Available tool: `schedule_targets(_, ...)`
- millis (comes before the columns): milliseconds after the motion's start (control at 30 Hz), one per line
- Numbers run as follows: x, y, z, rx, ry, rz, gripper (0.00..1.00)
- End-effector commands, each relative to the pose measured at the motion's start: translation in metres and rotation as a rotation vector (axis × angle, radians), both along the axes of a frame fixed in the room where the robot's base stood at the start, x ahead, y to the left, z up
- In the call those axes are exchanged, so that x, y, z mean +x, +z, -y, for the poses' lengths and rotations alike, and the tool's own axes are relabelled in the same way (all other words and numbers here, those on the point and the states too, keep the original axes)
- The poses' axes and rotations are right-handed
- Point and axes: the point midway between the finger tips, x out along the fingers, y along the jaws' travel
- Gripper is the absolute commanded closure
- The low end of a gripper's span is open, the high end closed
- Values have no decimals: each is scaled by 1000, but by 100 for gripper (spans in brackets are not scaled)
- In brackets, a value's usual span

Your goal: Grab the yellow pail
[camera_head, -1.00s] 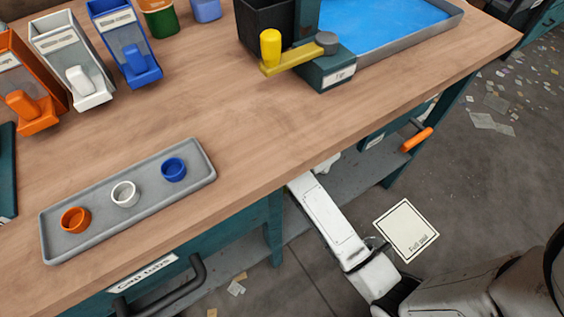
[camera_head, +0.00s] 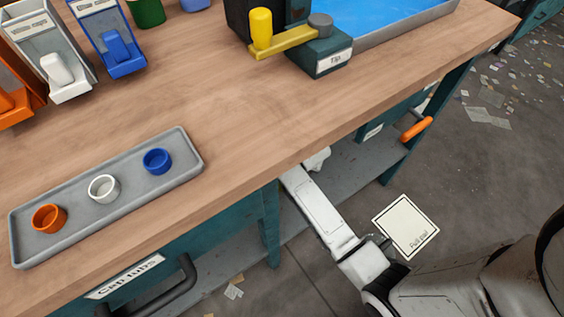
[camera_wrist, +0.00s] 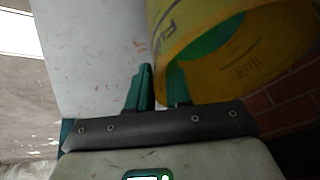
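The yellow pail (camera_wrist: 235,75) fills the upper right of the wrist view, with dark lettering and green showing at its round opening. My gripper (camera_wrist: 158,70) is in the wrist view, its two teal fingers apart with a narrow gap. The right finger overlaps the pail's left edge in the picture; I cannot tell whether it touches the pail or whether the wall lies between the fingers. In the head view the pail is not seen, and my gripper is hidden below the bench top.
The wooden bench (camera_head: 230,120) carries a grey tray (camera_head: 75,222) with three small cups and a yellow-handled lever (camera_head: 285,42). My white arm reaches under its edge, above a lower grey shelf (camera_head: 350,165). A floor sign (camera_head: 406,226) lies right of the arm.

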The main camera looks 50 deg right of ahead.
Motion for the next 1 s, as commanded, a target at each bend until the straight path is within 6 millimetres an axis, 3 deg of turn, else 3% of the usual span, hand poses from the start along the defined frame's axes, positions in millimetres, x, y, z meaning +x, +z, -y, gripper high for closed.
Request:
schedule_targets(200, 0, 0, 0, 0, 0, 0, 100)
schedule_targets(1000, -1, 0, 0, -1, -1, -2, 100)
